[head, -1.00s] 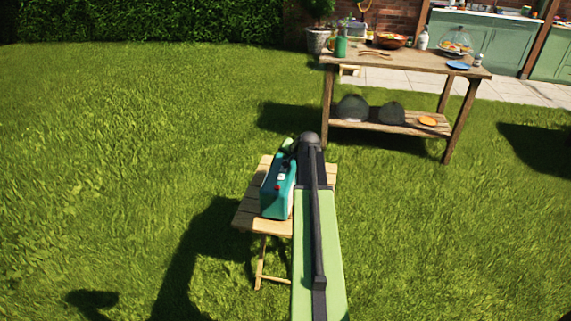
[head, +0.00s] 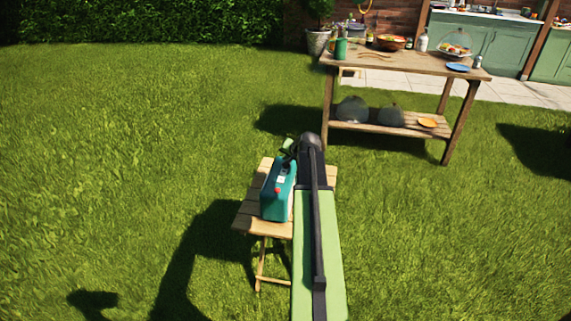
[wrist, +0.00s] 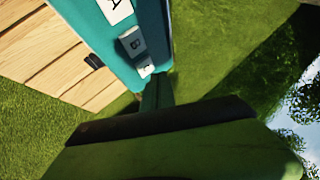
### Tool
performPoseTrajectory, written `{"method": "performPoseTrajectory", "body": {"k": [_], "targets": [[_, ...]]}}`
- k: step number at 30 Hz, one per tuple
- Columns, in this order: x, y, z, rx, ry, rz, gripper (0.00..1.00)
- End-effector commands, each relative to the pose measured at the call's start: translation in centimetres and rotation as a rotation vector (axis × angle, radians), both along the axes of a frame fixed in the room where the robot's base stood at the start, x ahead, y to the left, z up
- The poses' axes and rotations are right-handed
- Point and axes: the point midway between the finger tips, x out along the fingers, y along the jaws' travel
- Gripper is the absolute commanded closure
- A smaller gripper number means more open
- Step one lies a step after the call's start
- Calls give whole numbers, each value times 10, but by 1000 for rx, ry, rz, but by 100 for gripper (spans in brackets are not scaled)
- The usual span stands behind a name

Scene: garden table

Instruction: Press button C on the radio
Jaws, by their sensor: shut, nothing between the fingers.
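The teal radio (head: 277,190) stands on a small wooden folding table (head: 262,228), just left of my arm in the head view. In the head view my gripper (head: 288,147) is small, beyond the radio's far end.
A larger wooden table (head: 400,62) with bowls, bottles and plates stands at the back right. Its lower shelf holds two dark domes and an orange plate (head: 428,122). Open lawn (head: 120,150) surrounds the small table.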

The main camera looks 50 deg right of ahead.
Motion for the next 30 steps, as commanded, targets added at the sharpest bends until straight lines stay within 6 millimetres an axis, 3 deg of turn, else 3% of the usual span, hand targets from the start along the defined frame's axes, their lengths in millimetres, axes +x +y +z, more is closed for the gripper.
{"method": "performPoseTrajectory", "body": {"k": [8, 23, 30], "targets": [[0, 0, 1, 0, 0, 0, 100], [0, 0, 49, 1, 0, -1, 100], [0, -1, 49, 0, -1, -1, 100]]}}
